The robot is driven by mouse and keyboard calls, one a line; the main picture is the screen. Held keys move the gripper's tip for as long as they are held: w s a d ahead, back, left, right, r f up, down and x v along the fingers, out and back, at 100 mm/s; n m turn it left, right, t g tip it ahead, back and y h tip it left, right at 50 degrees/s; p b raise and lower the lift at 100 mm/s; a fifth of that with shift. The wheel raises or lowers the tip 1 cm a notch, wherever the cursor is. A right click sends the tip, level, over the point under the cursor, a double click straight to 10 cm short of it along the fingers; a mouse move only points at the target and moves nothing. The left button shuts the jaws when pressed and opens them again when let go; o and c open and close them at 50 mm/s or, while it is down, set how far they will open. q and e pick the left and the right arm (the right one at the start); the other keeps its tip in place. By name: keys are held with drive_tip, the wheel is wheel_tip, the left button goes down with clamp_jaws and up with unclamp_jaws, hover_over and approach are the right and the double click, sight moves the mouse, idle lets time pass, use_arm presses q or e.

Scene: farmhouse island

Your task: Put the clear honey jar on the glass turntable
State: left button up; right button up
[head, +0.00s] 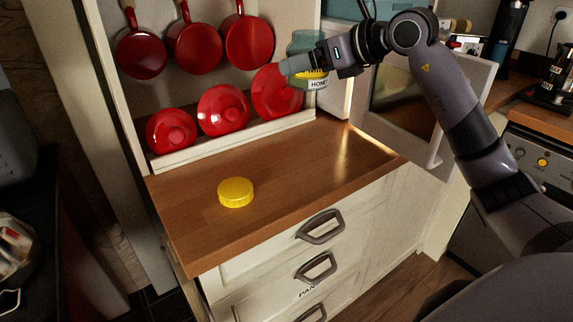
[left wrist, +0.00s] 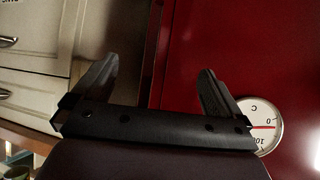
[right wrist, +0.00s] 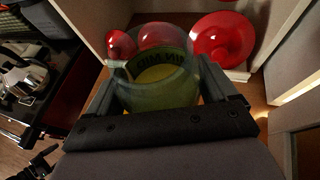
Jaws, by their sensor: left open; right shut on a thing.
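The clear honey jar (head: 317,84) is a see-through glass jar with a dark-lettered label and yellow in its lower part. It is held in the air above the right part of the wooden counter, in front of the red lids. My right gripper (head: 305,63) is shut on it; in the right wrist view the jar (right wrist: 160,92) sits between both fingers. My left gripper (left wrist: 155,88) is open and empty, seen only in the left wrist view, near a red surface. I cannot make out a glass turntable in any view.
A yellow round lid-like piece (head: 236,193) lies on the wooden counter (head: 290,165); the counter is otherwise clear. Red lids (head: 223,110) stand on a ledge behind it, with red pans (head: 194,48) hanging above. An open cabinet door (head: 425,120) stands at right. A dial (left wrist: 262,125) is on the red surface.

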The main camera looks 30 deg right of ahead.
wheel_tip(320, 180, down, 20)
drive_tip(key=shift+r, duration=0.2)
idle(0.4)
drive_tip(key=shift+b, duration=0.3)
drive_tip(key=shift+f, duration=0.2)
drive_tip(key=o, duration=1.2)
drive_tip(key=shift+c, duration=0.2)
